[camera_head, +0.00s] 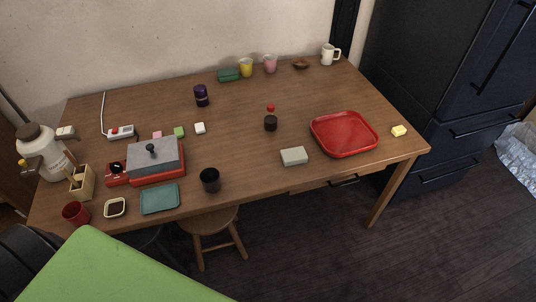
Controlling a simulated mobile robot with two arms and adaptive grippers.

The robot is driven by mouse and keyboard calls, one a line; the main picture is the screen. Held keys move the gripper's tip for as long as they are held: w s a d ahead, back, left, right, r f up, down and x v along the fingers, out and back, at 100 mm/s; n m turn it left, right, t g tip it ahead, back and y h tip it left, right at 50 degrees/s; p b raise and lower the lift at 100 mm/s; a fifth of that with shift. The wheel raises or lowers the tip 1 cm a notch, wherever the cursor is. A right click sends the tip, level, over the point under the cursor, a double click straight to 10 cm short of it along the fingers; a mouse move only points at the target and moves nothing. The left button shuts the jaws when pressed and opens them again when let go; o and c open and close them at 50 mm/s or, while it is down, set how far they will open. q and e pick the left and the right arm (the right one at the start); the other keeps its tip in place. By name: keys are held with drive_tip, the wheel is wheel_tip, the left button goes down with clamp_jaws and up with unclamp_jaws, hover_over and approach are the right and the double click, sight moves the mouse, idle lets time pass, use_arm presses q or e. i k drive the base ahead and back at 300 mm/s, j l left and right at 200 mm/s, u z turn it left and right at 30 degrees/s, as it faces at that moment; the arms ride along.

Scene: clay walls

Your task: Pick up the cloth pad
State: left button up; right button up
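A small grey-beige pad (294,156) lies flat on the wooden table (245,130), near its front edge and left of the red tray. It looks most like the cloth pad, though I cannot make out its fabric. Nothing rests on it and its top is uncovered. Neither of my grippers shows in the head view.
A red tray (345,134) lies right of the pad, a soy sauce bottle (271,121) behind it, and a dark cup (210,180) to its left. A stool (208,225) stands below the front edge. A green surface (115,270) fills the lower left.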

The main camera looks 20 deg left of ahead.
sight(296, 155)
drive_tip(key=i+l+u, duration=0.2)
drive_tip(key=u, duration=0.2)
drive_tip(key=i+l+u, duration=0.15)
drive_tip(key=l+u, duration=0.25)
drive_tip(key=i+l+u, duration=0.1)
drive_tip(key=u, duration=0.35)
drive_tip(key=l, duration=0.1)
